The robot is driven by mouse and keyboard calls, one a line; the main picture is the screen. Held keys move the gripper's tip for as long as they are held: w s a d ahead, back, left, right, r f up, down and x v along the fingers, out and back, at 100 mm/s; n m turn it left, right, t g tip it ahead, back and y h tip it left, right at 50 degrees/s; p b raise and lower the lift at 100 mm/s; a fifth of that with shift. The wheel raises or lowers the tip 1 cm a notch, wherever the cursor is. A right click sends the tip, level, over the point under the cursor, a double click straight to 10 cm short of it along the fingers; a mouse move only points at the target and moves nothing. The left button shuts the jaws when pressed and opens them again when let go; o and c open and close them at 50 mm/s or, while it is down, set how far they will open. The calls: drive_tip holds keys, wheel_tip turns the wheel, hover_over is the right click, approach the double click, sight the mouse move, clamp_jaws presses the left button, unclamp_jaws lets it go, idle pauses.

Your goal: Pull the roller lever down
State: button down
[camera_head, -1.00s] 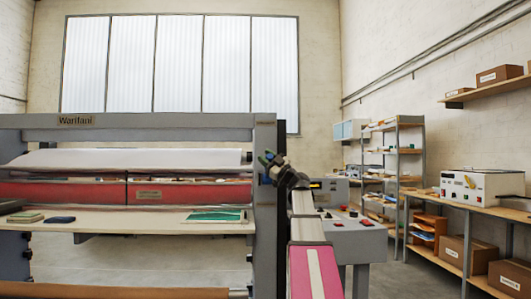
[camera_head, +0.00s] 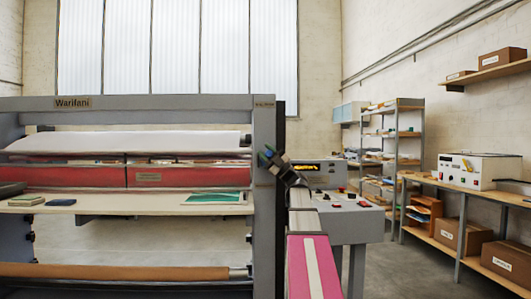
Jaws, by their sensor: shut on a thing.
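The roll laminator (camera_head: 150,104) fills the left half of the head view, with a grey frame and a thick upright post (camera_head: 265,200) at its right end. My gripper (camera_head: 268,158) is at the outer right side of this post, about level with the red band. It is shut on the roller lever there. The lever itself is small and mostly hidden by my gripper and wrist, so its angle cannot be told. Small blue and green parts show at the gripper's tip.
A grey control console (camera_head: 340,215) stands just right of my arm. A workbench (camera_head: 465,188) with a white device (camera_head: 480,171) runs along the right wall. A shelf rack (camera_head: 394,150) stands farther back. Open floor shows between console and bench.

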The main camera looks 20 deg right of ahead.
drive_tip(key=shift+f, duration=0.15)
drive_tip(key=c, duration=0.8)
unclamp_jaws()
drive_tip(key=shift+o, duration=0.2)
drive_tip(key=v, duration=1)
drive_tip(key=shift+s+d+f, duration=0.2)
drive_tip(key=shift+d+f, duration=0.05)
drive_tip(key=shift+f, duration=0.1)
